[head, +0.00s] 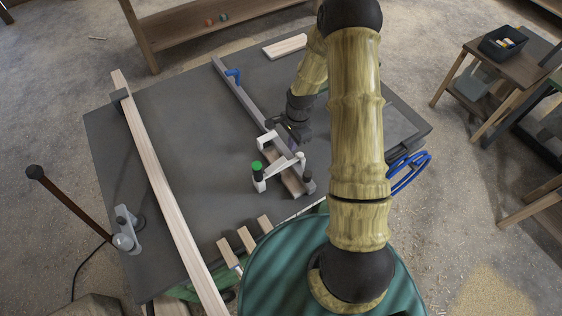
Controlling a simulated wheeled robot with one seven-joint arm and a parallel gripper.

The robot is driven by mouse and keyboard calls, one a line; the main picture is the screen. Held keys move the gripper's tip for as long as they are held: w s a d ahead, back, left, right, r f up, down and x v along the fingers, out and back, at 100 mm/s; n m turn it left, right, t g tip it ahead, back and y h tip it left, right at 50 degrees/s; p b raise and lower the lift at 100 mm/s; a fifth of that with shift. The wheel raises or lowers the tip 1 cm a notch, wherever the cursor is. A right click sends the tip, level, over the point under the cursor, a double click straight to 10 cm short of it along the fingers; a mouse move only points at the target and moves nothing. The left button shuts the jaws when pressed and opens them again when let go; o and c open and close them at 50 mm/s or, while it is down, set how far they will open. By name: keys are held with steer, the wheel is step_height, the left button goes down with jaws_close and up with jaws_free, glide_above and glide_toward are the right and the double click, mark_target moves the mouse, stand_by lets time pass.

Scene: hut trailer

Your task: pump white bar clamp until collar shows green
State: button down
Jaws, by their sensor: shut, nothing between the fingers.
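The white bar clamp (279,172) is near the front middle of the grey table, beside a pale wooden board (291,183). A bright green part (256,165) shows on top of its left end, above a dark section. I cannot tell whether this is the collar. A white upright (268,138) stands just behind. My gripper (294,146) points down at the clamp's back right side. It is shut and holds nothing. My wrist partly hides the fingertips, and I cannot tell whether they touch the clamp.
A long plank (160,185) crosses the table's left side. Several short wood blocks (247,239) lie at the front edge. Blue coils (408,172) hang at the right. The table's left middle is clear.

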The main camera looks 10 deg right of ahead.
step_height(320, 180, up, 12)
steer(key=d+b, duration=0.1)
steer(key=b, duration=0.1)
steer(key=shift+w+d, duration=0.1)
steer(key=shift+w, duration=0.05)
stand_by(1.1)
steer(key=s+a+r+n+t, duration=0.1)
steer(key=s+r+n, duration=0.3)
steer(key=s+n, duration=0.3)
steer(key=s+a+r+n+t+h, duration=0.1)
steer(key=s+a+r+n+t, duration=0.1)
steer(key=s+n, duration=0.5)
steer(key=shift+s+a+r, duration=0.25)
steer(key=shift+s+r, duration=0.6)
steer(key=shift+s, duration=0.05)
stand_by(1.7)
